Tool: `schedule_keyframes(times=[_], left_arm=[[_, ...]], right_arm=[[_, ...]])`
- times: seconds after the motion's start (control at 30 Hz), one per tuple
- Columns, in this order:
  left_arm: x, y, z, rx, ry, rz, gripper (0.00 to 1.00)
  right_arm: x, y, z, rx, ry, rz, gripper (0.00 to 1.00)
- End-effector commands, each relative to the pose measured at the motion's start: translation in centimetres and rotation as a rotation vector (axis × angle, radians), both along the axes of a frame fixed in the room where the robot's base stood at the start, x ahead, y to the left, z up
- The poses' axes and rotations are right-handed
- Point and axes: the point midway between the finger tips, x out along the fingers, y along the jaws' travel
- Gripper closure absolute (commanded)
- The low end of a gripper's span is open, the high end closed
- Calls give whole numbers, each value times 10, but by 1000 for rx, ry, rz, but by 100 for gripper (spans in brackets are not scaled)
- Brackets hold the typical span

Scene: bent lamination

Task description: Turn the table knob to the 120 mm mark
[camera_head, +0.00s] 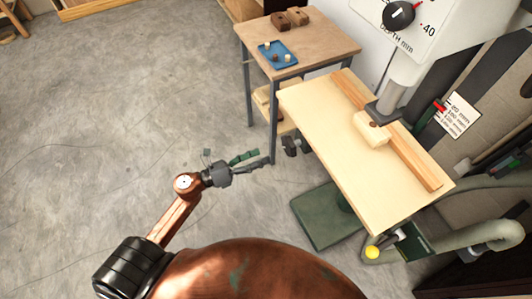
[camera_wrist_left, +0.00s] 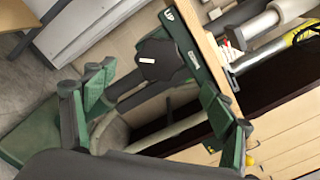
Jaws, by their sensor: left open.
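The table knob (camera_head: 291,145) is dark and sits under the left edge of the pale wooden machine table (camera_head: 330,150). In the left wrist view the black knob (camera_wrist_left: 160,60) has a small white mark and lies ahead, between the spread fingers. My left gripper (camera_head: 263,158) is open and empty, a short way left of the knob and apart from it. Its green finger pads also show in the wrist view (camera_wrist_left: 155,105).
A side table (camera_head: 315,45) with a blue tray (camera_head: 278,55) stands behind, its leg close to my gripper. A wooden fence (camera_head: 385,125) and a block (camera_head: 370,130) lie on the machine table. A depth dial (camera_head: 398,14) is above. Floor at left is clear.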

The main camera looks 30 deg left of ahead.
Motion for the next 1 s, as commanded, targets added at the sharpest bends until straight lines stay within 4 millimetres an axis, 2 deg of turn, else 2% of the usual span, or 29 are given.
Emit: schedule_keyframes(times=[0.17, 0.37, 0.5, 0.7, 0.83, 1.0], left_arm=[[5, -7, 14, -291, 196, -18, 23], [14, -17, 23, -832, 601, -45, 23], [20, -22, 21, -1203, 906, -48, 23], [26, -26, 10, -1622, 1258, -25, 23], [27, -27, 3, -1771, 1381, -8, 23], [33, -32, 0, -1825, 1425, -5, 23]], right_arm=[[5, 1, 13, 0, -9, -1, 100], [13, 1, 31, 1, -21, -1, 100], [17, 1, 42, 1, -29, 0, 100], [21, 1, 54, 1, -36, 0, 100], [22, 1, 57, 1, -38, 0, 100], [22, 1, 57, 1, -38, 0, 100]])
